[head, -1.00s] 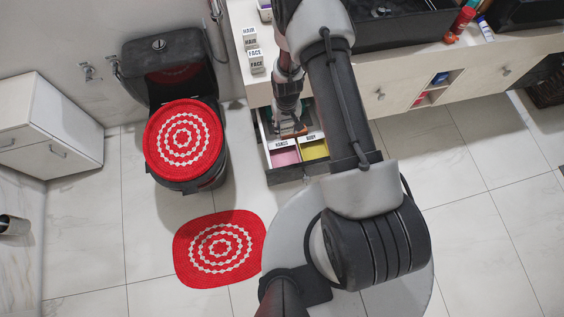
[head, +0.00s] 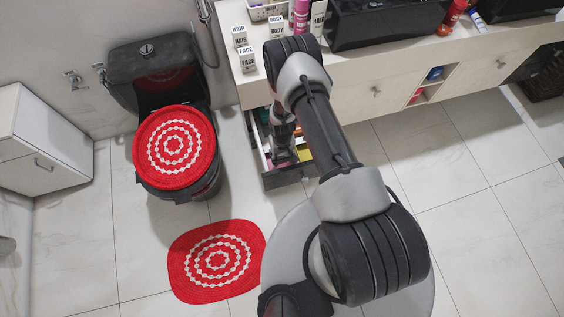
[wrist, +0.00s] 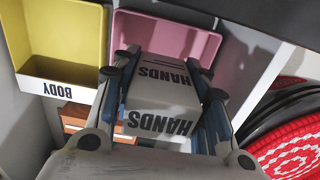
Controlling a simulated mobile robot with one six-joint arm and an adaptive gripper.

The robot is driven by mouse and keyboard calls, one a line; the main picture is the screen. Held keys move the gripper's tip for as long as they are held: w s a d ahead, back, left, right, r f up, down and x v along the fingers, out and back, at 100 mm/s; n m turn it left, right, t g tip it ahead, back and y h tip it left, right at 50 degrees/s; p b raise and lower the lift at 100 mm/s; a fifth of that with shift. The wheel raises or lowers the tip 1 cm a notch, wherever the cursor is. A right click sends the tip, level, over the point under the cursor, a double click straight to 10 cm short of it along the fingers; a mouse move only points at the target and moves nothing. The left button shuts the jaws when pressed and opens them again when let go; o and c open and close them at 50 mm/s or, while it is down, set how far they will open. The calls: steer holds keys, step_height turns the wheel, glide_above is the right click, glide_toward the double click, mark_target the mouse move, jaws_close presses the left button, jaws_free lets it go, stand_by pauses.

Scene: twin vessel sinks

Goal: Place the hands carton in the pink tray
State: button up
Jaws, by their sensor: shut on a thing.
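The hands carton (wrist: 165,98) is a white box with black HANDS lettering. It is held between the two fingers of my gripper (wrist: 163,66) in the wrist view. The pink tray (wrist: 170,32) lies just beyond the carton, and the carton covers its near edge. I cannot tell how high the carton is above the tray floor. In the head view my gripper (head: 284,148) is down over the open drawer (head: 288,178) and hides the carton and most of the trays.
A yellow tray (wrist: 62,38) labelled BODY lies left of the pink one. An orange-brown item (wrist: 76,114) is near it. Drawer walls are close around. HAIR (head: 239,38), FACE (head: 247,60) and BODY (head: 277,26) cartons stand on the counter. A toilet (head: 174,147) is left of the drawer.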

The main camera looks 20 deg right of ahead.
mark_target(282, 161)
step_height(282, 161, down, 4)
steer(key=shift+f+b, duration=0.25)
steer(key=shift+b, duration=0.6)
steer(key=shift+r, duration=0.1)
steer(key=o, duration=0.6)
steer(key=shift+f, duration=0.2)
steer(key=o, duration=0.5)
